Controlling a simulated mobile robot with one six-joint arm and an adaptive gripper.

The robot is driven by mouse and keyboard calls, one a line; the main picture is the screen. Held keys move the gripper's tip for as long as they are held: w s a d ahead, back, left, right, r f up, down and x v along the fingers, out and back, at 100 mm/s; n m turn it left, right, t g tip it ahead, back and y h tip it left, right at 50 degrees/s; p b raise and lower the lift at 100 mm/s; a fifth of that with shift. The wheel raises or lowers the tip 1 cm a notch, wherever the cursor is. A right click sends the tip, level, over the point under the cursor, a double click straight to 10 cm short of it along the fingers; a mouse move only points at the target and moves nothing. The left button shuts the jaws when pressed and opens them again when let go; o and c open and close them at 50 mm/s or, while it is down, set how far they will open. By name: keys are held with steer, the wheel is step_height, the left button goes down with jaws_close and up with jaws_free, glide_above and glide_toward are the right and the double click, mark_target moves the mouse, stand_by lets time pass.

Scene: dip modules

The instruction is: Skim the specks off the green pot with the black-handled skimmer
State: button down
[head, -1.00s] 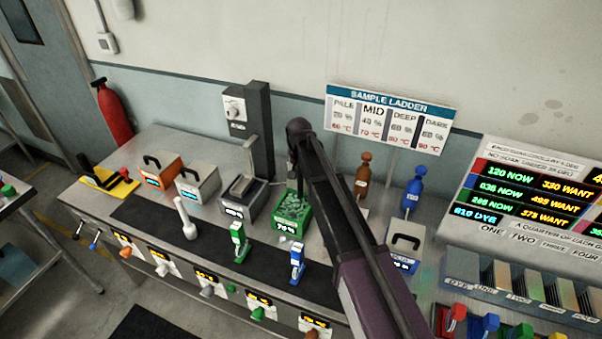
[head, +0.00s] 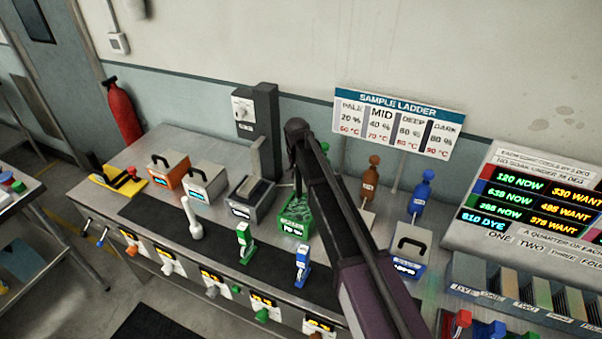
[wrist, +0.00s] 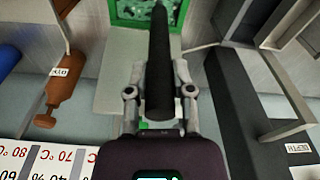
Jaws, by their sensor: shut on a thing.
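The green pot (head: 295,226) is an open box on the bench, with a label on its front and pale specks on the surface inside. It also shows at the top of the wrist view (wrist: 124,12). My gripper (wrist: 159,97) is shut on the black handle of the skimmer (wrist: 160,62). The handle runs from the fingers toward the pot. In the head view my arm hides most of the gripper, and a thin dark stem reaches down to the pot. The skimmer's head is hidden, so I cannot tell how deep it sits.
A grey pot (head: 250,198) with a raised lid stands left of the green pot, beside a dark column (head: 266,130). Green (head: 244,243) and blue (head: 302,262) upright handles stand in front. Brown (head: 369,182) and blue (head: 422,192) bottles stand to the right.

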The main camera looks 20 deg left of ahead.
steer(key=shift+s, duration=0.1)
steer(key=shift+s+a, duration=0.2)
steer(key=shift+s, duration=2.3)
steer(key=shift+d, duration=0.1)
steer(key=shift+s+d, duration=0.1)
steer(key=shift+d, duration=1.4)
steer(key=shift+w+d, duration=0.2)
steer(key=shift+w, duration=2.4)
steer(key=shift+a, duration=0.1)
